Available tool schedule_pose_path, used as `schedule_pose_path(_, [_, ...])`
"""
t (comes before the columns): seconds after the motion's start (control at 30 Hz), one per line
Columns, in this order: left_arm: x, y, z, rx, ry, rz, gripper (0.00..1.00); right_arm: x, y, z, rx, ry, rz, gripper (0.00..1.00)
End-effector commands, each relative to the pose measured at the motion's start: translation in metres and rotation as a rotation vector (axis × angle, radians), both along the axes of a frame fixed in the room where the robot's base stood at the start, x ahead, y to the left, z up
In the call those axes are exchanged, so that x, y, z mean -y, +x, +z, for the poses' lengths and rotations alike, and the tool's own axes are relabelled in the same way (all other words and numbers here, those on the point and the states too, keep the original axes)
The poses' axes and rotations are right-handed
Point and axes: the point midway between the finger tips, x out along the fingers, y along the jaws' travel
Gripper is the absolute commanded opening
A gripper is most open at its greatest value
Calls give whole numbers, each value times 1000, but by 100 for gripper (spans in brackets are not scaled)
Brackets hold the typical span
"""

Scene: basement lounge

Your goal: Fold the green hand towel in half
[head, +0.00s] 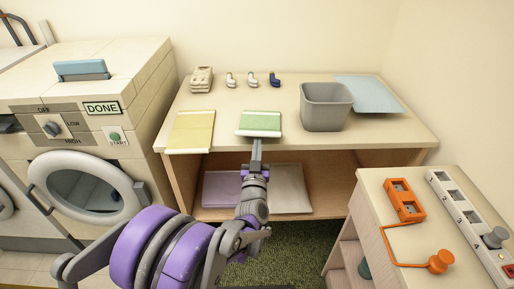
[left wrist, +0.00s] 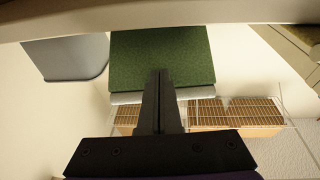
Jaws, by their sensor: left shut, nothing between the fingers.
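The green hand towel (head: 260,121) lies flat on the wooden tabletop, with a pale band along its front edge. It also shows in the left wrist view (left wrist: 160,55), where it looks dark green with a pale strip along its lower side. My left gripper (head: 257,143) is at the front edge of the towel, coming in from the front. Its fingers (left wrist: 160,78) are shut with nothing between them, and they overlap the towel's edge in the left wrist view. Whether they touch the cloth I cannot tell. My right gripper is in neither view.
A yellow towel (head: 190,132) lies left of the green one. A grey bin (head: 326,106) and a blue cloth (head: 369,94) are to the right. Small objects (head: 252,79) stand along the back. A washing machine (head: 85,130) is left; a side cabinet (head: 410,235) is front right.

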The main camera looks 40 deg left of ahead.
Motion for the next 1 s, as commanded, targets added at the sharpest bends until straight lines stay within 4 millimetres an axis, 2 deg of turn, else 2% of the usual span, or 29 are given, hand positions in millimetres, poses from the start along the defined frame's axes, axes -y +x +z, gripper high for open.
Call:
schedule_pose_path(0.7, [-19, 27, 41, -1, 1, 0, 0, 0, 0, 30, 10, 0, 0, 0])
schedule_pose_path(1.0, [-21, 31, 45, 0, 0, 0, 0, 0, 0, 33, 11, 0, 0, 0])
